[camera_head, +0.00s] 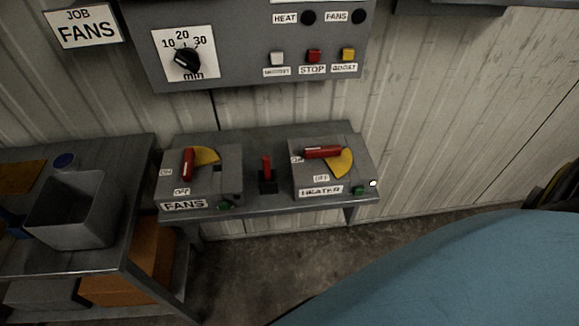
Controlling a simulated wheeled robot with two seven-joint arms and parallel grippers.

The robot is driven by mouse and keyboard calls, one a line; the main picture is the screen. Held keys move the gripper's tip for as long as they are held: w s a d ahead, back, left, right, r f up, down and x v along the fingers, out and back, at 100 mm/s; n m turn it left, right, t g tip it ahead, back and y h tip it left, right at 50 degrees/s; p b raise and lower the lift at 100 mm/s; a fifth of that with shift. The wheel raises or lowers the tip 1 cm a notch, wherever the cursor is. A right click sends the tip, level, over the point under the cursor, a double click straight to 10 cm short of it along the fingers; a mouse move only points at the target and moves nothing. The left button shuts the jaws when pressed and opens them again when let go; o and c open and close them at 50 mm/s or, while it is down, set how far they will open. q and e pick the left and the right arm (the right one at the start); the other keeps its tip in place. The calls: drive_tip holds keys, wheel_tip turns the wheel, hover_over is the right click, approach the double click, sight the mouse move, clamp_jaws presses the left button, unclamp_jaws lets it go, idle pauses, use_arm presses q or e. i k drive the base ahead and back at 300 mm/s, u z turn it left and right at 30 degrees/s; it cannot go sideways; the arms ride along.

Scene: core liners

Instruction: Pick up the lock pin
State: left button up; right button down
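A small upright red piece, which looks like the lock pin (267,164), stands in a black block (268,187) on the grey shelf table (262,142). It is between the FANS switch box (225,185) on the left and the HEATER switch box (345,179) on the right. It stands apart from both boxes. The FANS box has a near-upright red lever (188,164). The HEATER box has a red lever (322,152) lying sideways. Neither of my grippers is in view.
A control panel (238,75) with a dial and buttons is on the wall above. A grey bin (72,215) stands on the left bench (120,180). An orange-brown box (150,255) is below. A large blue curved surface (470,270) fills the lower right.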

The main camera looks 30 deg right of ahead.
sight(266, 158)
drive_tip(key=z, duration=0.8)
drive_tip(key=i, duration=0.4)
drive_tip(key=z, duration=0.05)
